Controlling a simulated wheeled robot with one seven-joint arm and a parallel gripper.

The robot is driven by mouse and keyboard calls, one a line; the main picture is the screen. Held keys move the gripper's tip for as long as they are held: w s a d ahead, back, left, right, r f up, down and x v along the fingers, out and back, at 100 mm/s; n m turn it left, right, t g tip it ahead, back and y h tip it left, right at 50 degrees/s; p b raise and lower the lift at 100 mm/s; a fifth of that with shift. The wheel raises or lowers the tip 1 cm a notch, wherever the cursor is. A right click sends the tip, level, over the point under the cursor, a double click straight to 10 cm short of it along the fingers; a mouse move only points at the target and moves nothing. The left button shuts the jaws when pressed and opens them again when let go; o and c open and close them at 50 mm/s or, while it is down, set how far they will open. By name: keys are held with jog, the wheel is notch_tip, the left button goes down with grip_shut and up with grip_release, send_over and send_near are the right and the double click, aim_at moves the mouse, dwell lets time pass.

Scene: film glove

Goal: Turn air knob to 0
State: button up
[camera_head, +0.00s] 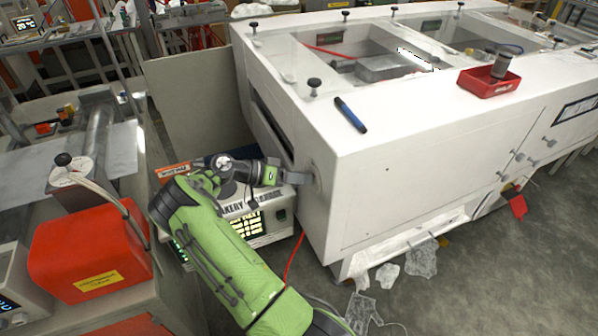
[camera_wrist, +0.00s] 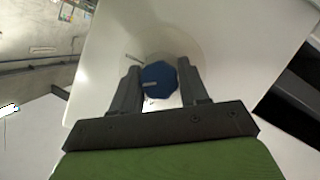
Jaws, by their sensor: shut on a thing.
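The air knob (camera_wrist: 158,80) is a blue, many-sided knob with a pale pointer line on its face, which points left in the wrist view. My gripper (camera_wrist: 159,80) is shut on the knob, one dark finger on each side. In the head view my gripper (camera_head: 303,180) reaches the end face of the white machine (camera_head: 400,150) near its left corner. The knob is mostly hidden there behind the fingers. I cannot read any numbers around it.
A boxy unit with lit displays (camera_head: 250,222) stands just below my arm. A red box (camera_head: 90,250) sits on the bench at left. A blue marker (camera_head: 350,114) and a red tray (camera_head: 488,84) lie on the machine's top. Plastic scraps (camera_head: 388,275) litter the floor.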

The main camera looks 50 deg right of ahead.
jog(key=n+g, duration=0.2)
jog(key=n, duration=0.1)
jog(key=shift+w+f, duration=0.1)
jog(key=n+g, duration=0.1)
jog(key=n, duration=0.1)
jog(key=n+g+b, duration=0.1)
jog(key=n, duration=0.2)
jog(key=shift+h, duration=0.3)
jog(key=shift+n, duration=0.3)
jog(key=o, duration=1)
jog(key=shift+c, duration=0.2)
jog(key=b+v, duration=0.3)
jog(key=v, duration=0.9)
jog(key=shift+f, duration=0.2)
jog(key=shift+d, duration=0.1)
